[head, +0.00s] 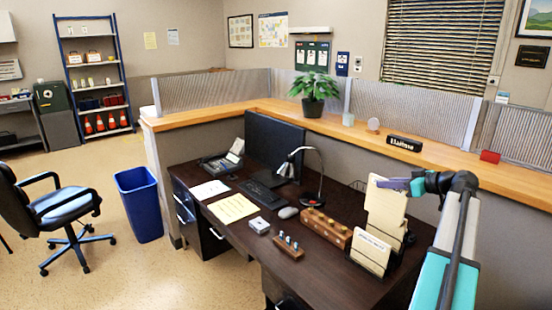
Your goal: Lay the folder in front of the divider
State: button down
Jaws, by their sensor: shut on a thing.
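My gripper (394,184) is at the right of the desk, above a dark file holder (402,260). It is shut on the upper edge of a cream folder (384,208), which stands nearly upright over the holder. The folder's lower part is hidden, so I cannot tell whether it touches the holder. A shorter cream card with a label (370,254) leans in the holder in front of the folder; its writing is too small to read. I cannot tell for certain which of the cream pieces is the divider.
A wooden block with several knobs (326,228) and a small stamp rack (288,247) stand left of the holder. A lamp (312,170), keyboard and papers lie farther left. The wooden counter (450,170) runs behind.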

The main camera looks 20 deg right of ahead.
jog(key=w+a+n+g+y, duration=0.1)
jog(key=w+a, duration=0.4)
jog(key=a, duration=0.3)
jog(key=w+a+n+y, duration=0.2)
jog(key=w+a, duration=0.2)
jog(key=a, duration=0.5)
jog(key=w+a+n+g+y, duration=0.1)
jog(key=w+a, duration=0.4)
jog(key=a, duration=0.3)
jog(key=w+a+f+m+h, duration=0.1)
jog(key=w+a+f, duration=0.15)
jog(key=a, duration=1.35)
jog(key=w+a+f, duration=0.1)
jog(key=a+f, duration=0.2)
jog(key=a, duration=1.3)
jog(key=w+d+r+m+t+h, duration=0.1)
jog(key=d+r+m+t+h, duration=0.1)
jog(key=m+h, duration=0.4)
jog(key=shift+d+r+t+h, duration=0.35)
jog(key=shift+d+r, duration=0.55)
jog(key=shift+r, duration=0.5)
jog(key=shift+s, duration=0.1)
